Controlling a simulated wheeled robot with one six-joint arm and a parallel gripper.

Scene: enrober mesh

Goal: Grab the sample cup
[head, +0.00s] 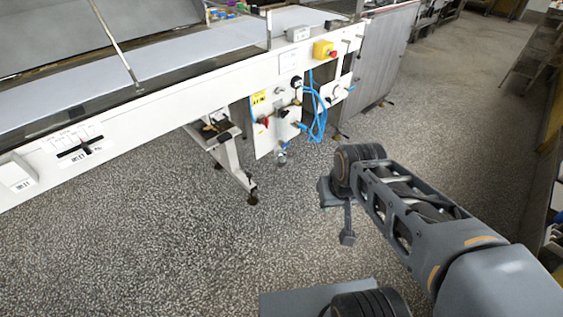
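I cannot make out a sample cup for certain in the head view. My gripper (346,238) hangs at the end of my arm, pointing down over the speckled floor to the right of the machine's leg. Only one narrow finger shape shows clearly, so its opening cannot be told. I see nothing held in it. It is well apart from the machine.
A long white conveyor machine (150,112) with a pale belt (200,50) runs across the upper left. Its panel carries blue hoses (319,115), valves and a yellow-and-red stop button (324,50). A grey cabinet (378,58) stands beyond. The floor (130,250) in front is clear.

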